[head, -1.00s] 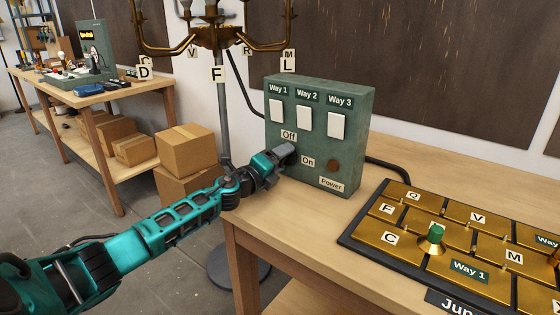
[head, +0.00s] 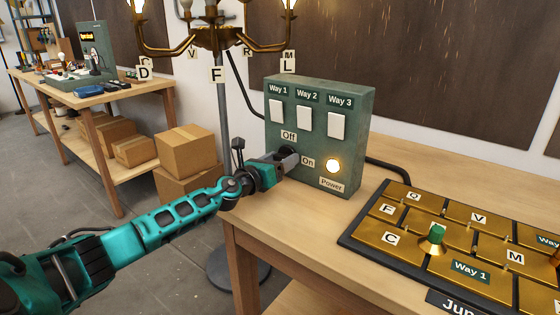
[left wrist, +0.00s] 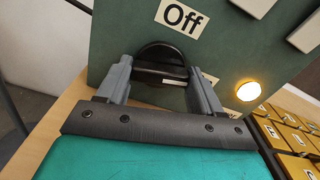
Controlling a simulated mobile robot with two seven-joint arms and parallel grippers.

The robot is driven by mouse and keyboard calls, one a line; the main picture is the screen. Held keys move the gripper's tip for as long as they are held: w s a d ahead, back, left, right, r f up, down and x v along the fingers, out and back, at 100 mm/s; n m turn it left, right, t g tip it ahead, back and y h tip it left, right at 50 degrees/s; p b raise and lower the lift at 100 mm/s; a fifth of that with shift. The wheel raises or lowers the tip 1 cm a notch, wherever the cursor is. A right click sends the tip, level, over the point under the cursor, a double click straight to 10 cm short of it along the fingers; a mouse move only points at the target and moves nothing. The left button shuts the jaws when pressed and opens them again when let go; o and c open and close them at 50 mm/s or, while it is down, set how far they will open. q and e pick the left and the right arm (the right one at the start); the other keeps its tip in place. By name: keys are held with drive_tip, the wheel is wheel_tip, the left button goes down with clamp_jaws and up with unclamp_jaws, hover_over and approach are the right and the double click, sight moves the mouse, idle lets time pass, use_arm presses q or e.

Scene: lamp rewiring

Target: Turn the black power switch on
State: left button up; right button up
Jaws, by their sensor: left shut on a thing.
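The green switch box (head: 350,108) stands on the wooden table in the head view. Its black power switch (left wrist: 160,55) shows in the left wrist view as a rounded black knob below the "Off" label (left wrist: 182,16). My left gripper (head: 288,162) is at the box front and is shut on this switch, one finger on each side of it. It hides most of the switch in the head view. The "On" label (head: 308,162) is just right of the gripper. The round power lamp (head: 333,166) above the "Power" label glows.
A board of brass plates (head: 400,239) with a green-topped knob (head: 436,234) lies right of the box. A brass chandelier (head: 215,38) on a stand is behind my arm. Cardboard boxes (head: 186,146) are on the floor at left.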

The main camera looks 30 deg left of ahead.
use_arm(q)
drive_tip(key=shift+m, duration=1.2)
drive_tip(key=o, duration=1.1)
drive_tip(key=shift+c, duration=0.2)
drive_tip(key=shift+s, duration=0.55)
drive_tip(key=s, duration=0.6)
drive_tip(key=s+a, duration=0.1)
drive_tip(key=s, duration=0.3)
drive_tip(key=shift+f, duration=0.15)
drive_tip(key=shift+s, duration=0.85)
